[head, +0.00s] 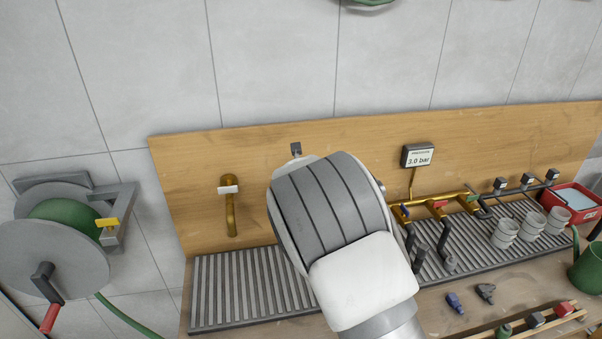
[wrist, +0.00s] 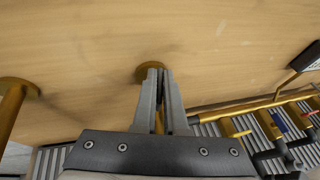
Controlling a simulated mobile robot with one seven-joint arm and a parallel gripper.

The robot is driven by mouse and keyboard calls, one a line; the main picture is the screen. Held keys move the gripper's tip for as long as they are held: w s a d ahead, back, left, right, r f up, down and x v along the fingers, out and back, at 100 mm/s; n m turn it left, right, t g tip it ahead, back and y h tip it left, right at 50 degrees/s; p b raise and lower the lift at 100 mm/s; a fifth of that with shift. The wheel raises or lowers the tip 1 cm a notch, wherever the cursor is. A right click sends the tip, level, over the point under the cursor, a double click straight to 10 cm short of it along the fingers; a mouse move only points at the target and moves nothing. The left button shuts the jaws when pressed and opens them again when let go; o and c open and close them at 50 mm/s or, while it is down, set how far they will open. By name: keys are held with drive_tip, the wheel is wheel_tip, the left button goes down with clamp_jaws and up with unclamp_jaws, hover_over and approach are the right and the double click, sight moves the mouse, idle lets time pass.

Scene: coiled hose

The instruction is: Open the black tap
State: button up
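My gripper (wrist: 160,74) is in front of the wooden board, with its two grey fingers close together. The tips overlap a round brass flange on the board (wrist: 147,72) in the picture; whether they touch it I cannot tell. Some brass shows between the fingers lower down. I see nothing clearly held. In the head view my wrist hides most of this spot. A small dark piece (head: 296,148) shows just above my wrist; I cannot tell what it is.
A labelled brass pipe (head: 231,215) is left of my wrist. A hose reel (head: 50,250) stands at far left. A pressure display (head: 417,155) reads 3.0 bar. Grey cups (head: 505,232), a red box (head: 572,203) and a green can (head: 587,265) are at right. The left grating (head: 235,290) is clear.

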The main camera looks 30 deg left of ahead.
drive_tip(key=o, duration=0.4)
drive_tip(key=shift+s, duration=0.1)
drive_tip(key=b+v, duration=0.2)
drive_tip(key=v, duration=1.5)
drive_tip(key=shift+s+d, duration=0.1)
drive_tip(key=shift+d, duration=0.05)
